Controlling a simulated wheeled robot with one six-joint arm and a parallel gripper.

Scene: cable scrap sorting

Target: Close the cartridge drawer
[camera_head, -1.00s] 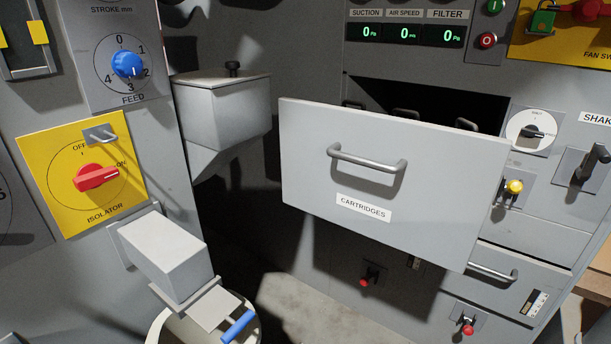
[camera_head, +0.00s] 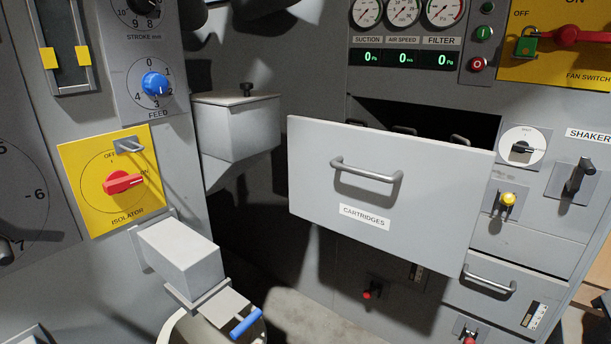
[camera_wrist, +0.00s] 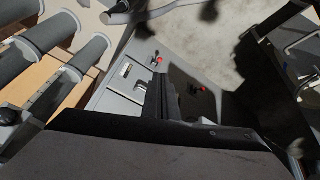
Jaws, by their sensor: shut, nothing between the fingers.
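The cartridge drawer (camera_head: 390,200) stands pulled out from the grey cabinet in the head view. Its pale grey front carries a bar handle (camera_head: 366,173) and a CARTRIDGES label (camera_head: 364,217). Behind the front's top edge is a dark opening (camera_head: 425,122), with parts of several metal handles or bars showing in it. My gripper (camera_wrist: 168,98) shows only in the wrist view, as dark fingers close together beyond a large dark body. It is shut and empty. It does not show in the head view, so I cannot tell how far it is from the drawer.
A grey hopper box (camera_head: 238,128) stands left of the drawer. A yellow isolator panel (camera_head: 110,180) and a small box (camera_head: 180,252) are further left. A lower drawer handle (camera_head: 489,280), a yellow knob (camera_head: 508,199) and a shaker lever (camera_head: 578,177) are at right. Bare floor shows below.

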